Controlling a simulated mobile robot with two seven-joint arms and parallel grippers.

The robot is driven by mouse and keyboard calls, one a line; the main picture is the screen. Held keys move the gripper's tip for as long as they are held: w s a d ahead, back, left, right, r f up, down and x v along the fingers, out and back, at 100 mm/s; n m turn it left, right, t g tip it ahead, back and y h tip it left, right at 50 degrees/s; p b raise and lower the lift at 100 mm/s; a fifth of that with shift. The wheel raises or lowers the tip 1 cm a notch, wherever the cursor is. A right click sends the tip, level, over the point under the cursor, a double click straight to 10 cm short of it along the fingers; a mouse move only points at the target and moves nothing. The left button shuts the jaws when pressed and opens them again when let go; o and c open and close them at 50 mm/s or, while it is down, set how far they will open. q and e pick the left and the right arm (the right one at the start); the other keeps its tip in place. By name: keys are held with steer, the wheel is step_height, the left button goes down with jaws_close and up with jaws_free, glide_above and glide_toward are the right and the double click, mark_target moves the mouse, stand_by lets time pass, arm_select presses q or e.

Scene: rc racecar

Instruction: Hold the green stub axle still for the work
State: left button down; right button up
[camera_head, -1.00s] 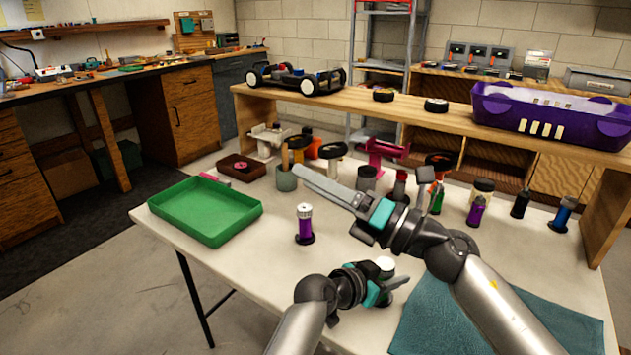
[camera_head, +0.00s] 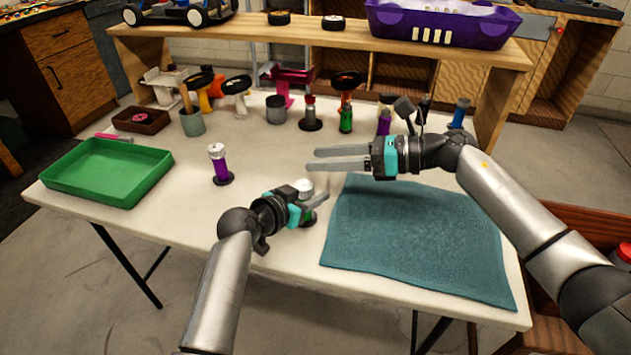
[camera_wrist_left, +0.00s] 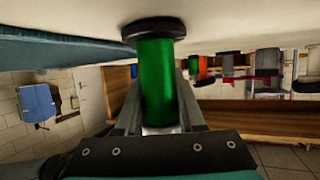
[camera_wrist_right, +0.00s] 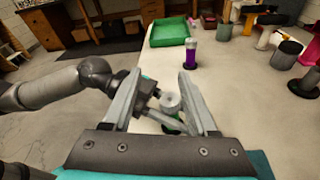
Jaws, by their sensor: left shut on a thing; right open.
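The green stub axle shows in the left wrist view (camera_wrist_left: 157,85) as a green cylinder on a round black base, upside down in that picture. My left gripper (camera_head: 312,203) is shut on it, with a finger on each side. In the head view the axle is mostly hidden by the gripper; its pale silver top (camera_head: 304,186) and a little green show. It stands at the table's front, left of the teal cloth. My right gripper (camera_head: 325,158) is open and empty, above the table behind and right of the axle. In the right wrist view the silver top (camera_wrist_right: 170,101) shows between its fingers.
A purple stub axle (camera_head: 220,168) stands to the left, beyond it a green tray (camera_head: 100,195). The teal cloth (camera_head: 420,235) covers the front right. Several pots and parts line the back below a wooden shelf (camera_head: 320,37) carrying a purple crate (camera_head: 440,22).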

mark_target(310, 185)
steer(key=d+f+n+g+h, duration=0.1)
steer(key=d+f+n+h, duration=0.15)
steer(key=d, duration=0.65)
steer(key=shift+n+y, duration=0.25)
steer(key=shift+y, duration=0.1)
steer(key=x, duration=1.1)
steer(key=shift+s+a+f, duration=0.3)
steer(key=shift+a+f, duration=0.05)
steer(key=shift+a, duration=0.05)
steer(key=shift+c, duration=0.2)
jaws_close()
